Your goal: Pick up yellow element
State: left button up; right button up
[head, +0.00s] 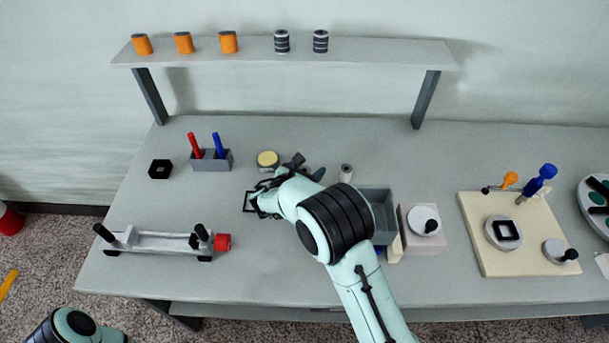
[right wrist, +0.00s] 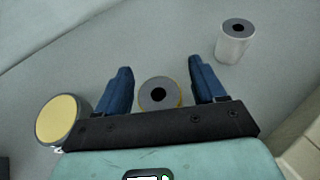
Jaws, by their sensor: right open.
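A small round element (right wrist: 159,93) with a grey top, dark centre hole and a yellowish edge shows in the right wrist view. It lies between the two blue fingers of my right gripper (right wrist: 160,70), which are open with a gap on each side. The dark gripper bar hides its lower part. In the head view my right gripper (head: 309,168) is over the middle of the table, and the element is mostly hidden by it. A round tin with a pale yellow top (right wrist: 60,119) stands left of the fingers; it also shows in the head view (head: 267,158).
A grey-white spool (right wrist: 236,42) stands right of the fingers. A grey bin (head: 379,203) is beside my right arm. A holder with red and blue sticks (head: 211,160) and a winding fixture (head: 160,242) are at left. A shelf (head: 380,53) holds orange and striped spools.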

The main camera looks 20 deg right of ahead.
jog(key=c, duration=1.1)
jog(key=shift+r, duration=0.1)
